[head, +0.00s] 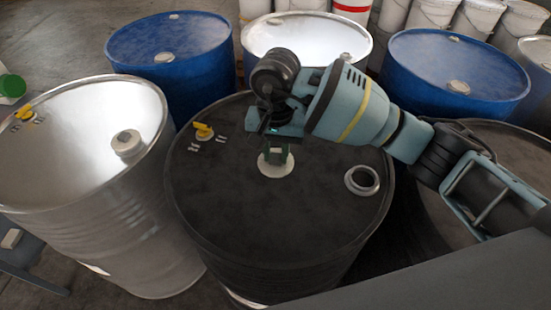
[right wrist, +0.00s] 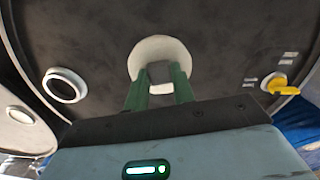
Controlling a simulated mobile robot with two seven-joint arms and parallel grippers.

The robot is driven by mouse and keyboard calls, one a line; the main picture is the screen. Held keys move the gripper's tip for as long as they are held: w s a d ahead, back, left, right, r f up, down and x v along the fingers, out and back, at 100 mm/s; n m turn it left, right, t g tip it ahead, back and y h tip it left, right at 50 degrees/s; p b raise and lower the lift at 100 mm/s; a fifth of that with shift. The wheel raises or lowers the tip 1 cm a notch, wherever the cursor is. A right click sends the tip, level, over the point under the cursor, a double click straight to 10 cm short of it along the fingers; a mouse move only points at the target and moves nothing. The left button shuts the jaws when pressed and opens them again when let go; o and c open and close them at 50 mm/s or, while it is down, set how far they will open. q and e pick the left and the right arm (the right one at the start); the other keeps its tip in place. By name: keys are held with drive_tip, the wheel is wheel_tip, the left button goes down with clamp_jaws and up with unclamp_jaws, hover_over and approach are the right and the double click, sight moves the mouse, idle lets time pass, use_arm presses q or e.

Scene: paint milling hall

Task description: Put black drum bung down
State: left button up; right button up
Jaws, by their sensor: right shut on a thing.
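The black drum (head: 300,225) stands upright in the middle of the head view. Its bung (head: 276,169) is a cream-white round disc with a grey knob, over the drum's dark lid; it also shows in the right wrist view (right wrist: 148,48). My right gripper (head: 277,154) points down with its green fingers shut on the bung's knob. The bung is on or very close to the lid; I cannot tell whether it touches. An open pale-rimmed hole (head: 362,181) lies to the right on the lid. My left gripper is not in view.
A yellow valve (head: 203,131) sits on the black lid's left side. A silver drum (head: 75,130) stands at left, blue drums (head: 165,45) (head: 455,70) and another pale-topped drum (head: 305,40) behind. White buckets (head: 430,14) line the back. Much of the lid's front is bare.

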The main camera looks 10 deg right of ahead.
sight(275, 154)
drive_tip(key=shift+w, duration=0.2)
wheel_tip(275, 154, down, 3)
drive_tip(key=shift+f, duration=0.1)
drive_tip(key=shift+w+f, duration=0.1)
drive_tip(key=shift+f, duration=0.05)
drive_tip(key=shift+f, duration=0.1)
drive_tip(key=shift+f, duration=0.1)
drive_tip(key=o, duration=0.9)
